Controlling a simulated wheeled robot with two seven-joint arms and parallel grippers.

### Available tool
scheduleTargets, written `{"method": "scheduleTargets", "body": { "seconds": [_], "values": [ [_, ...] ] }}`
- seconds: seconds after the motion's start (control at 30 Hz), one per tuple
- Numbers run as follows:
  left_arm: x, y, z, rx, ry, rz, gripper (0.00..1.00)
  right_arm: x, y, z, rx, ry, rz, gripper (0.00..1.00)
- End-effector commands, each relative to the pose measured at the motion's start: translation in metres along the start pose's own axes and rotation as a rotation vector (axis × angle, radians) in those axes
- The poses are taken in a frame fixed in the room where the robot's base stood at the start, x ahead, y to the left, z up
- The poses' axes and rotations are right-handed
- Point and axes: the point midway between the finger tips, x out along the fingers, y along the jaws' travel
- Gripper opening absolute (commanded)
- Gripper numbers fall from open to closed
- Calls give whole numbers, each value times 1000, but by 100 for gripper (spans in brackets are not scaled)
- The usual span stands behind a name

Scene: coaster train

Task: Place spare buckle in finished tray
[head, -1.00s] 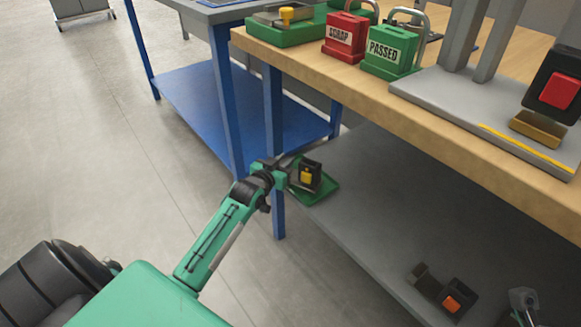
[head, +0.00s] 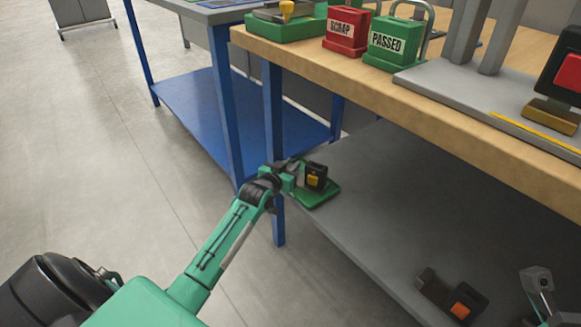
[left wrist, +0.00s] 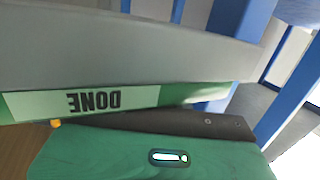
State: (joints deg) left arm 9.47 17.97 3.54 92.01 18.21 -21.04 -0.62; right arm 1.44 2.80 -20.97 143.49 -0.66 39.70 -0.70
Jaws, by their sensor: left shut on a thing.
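The spare buckle (head: 316,177) is a black block with a yellow button. It is at the outer end of the grey lower shelf, over the small green finished tray (head: 322,197). My left gripper (head: 299,174) is shut on it from the left. I cannot tell whether the buckle touches the tray floor. In the left wrist view the tray's wall bears an upside-down DONE label (left wrist: 92,102). There, only a yellow speck of the buckle (left wrist: 56,122) shows beside the dark finger. A grey piece that looks like my right gripper (head: 538,281) shows at lower right, its jaws unclear.
A blue table leg (head: 273,150) stands close behind my left gripper.

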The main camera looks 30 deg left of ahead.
Motion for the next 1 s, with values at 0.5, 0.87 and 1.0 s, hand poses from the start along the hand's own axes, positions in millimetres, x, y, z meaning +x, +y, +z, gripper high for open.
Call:
{"method": "scheduleTargets", "body": {
  "seconds": [0.5,0.87,1.0],
  "values": [
    [0,0,2,0,-1,0,42,0,0,0,-1,0,1,0],
    [-29,0,-2,0,-2,1,42,2,6,-2,-22,-16,4,0],
    [-54,0,-2,-1,-3,0,42,-5,11,-4,-40,-49,7,0]
  ]
}}
